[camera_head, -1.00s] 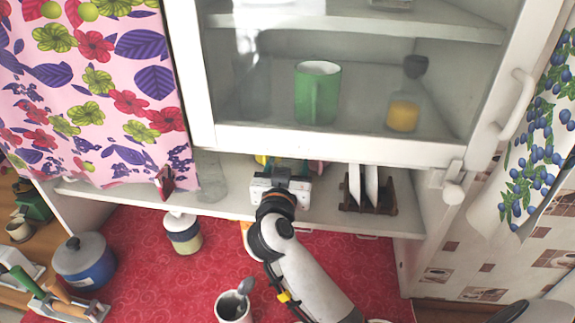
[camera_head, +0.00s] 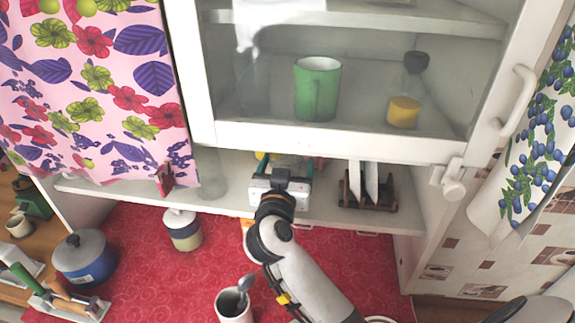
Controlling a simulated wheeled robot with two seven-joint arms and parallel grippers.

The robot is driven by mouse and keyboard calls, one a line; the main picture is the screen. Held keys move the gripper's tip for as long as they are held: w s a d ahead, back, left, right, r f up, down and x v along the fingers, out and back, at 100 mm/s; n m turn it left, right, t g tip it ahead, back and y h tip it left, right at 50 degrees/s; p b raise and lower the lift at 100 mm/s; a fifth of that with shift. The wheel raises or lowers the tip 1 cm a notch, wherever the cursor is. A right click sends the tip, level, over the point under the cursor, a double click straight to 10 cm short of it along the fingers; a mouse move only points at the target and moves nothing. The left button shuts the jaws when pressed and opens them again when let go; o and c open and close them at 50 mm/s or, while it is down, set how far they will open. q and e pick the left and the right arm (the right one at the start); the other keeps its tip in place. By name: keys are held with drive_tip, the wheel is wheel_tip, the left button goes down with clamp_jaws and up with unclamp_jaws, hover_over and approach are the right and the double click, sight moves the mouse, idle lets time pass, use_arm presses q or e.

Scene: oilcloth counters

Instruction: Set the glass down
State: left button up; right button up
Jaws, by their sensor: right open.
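A clear glass vessel (camera_head: 211,174) stands on the lower shelf of the white cabinet, left of my right gripper and apart from it. I cannot tell whether it is the task's glass. My right gripper (camera_head: 284,165) reaches from below into this shelf space, with its fingers pointing away from me. Its jaws are open, with teal parts showing at either side. The gripper's body hides most of what lies between and beyond the fingertips, and no glass shows there. My left gripper is out of view.
A rack with white plates (camera_head: 367,188) stands close right of the gripper. The glazed door (camera_head: 330,139) above closes in a green mug (camera_head: 317,90) and a yellow-filled bottle (camera_head: 404,108). A jar (camera_head: 183,231), a pot (camera_head: 84,259) and a cup with a spoon (camera_head: 233,306) stand below.

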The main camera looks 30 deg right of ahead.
drive_tip(key=b+v, duration=0.2)
drive_tip(key=v, duration=0.9)
drive_tip(key=shift+s, duration=0.15)
